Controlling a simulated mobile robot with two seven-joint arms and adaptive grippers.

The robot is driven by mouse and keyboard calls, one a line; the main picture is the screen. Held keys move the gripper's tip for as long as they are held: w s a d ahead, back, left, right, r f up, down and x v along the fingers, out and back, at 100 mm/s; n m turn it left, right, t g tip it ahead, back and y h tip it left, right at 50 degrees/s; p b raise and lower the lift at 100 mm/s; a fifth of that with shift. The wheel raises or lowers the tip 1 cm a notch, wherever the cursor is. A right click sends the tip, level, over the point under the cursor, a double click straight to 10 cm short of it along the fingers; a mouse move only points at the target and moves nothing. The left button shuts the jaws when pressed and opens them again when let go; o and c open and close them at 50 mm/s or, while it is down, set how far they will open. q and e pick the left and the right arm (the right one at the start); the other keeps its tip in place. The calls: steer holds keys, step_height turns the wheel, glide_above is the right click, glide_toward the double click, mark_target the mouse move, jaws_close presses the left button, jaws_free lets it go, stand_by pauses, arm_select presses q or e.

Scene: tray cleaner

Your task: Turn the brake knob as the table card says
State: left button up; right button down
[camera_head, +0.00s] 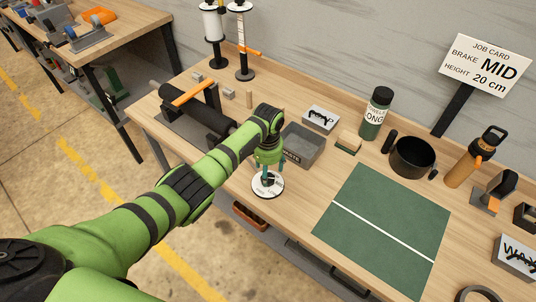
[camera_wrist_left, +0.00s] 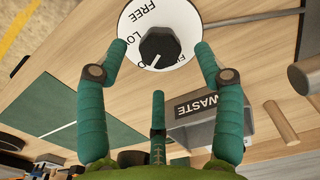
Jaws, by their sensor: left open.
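The job card (camera_head: 485,65) at the back right reads BRAKE MID, HEIGHT 20 cm. A white round dial (camera_head: 266,188) with a black knob lies at the table's front edge; the knob (camera_wrist_left: 160,46) shows in the left wrist view. The dial face carries FREE, LO and a partly hidden word starting with F. A short white mark on the knob points toward the lower left in that view; which label it meets I cannot tell. My left gripper (camera_head: 268,168) is over the dial, open, its green fingers (camera_wrist_left: 160,52) on either side of the knob. Contact is unclear.
A grey WASTE bin (camera_head: 304,146) stands just right of the gripper. A black roller with an orange bar (camera_head: 194,94) lies to the left. A green mat (camera_head: 385,222), a black pot (camera_head: 412,157) and bottles fill the right side.

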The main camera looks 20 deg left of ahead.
arm_select(q)
step_height(320, 180, up, 9)
steer(key=shift+f, duration=0.15)
stand_by(0.5)
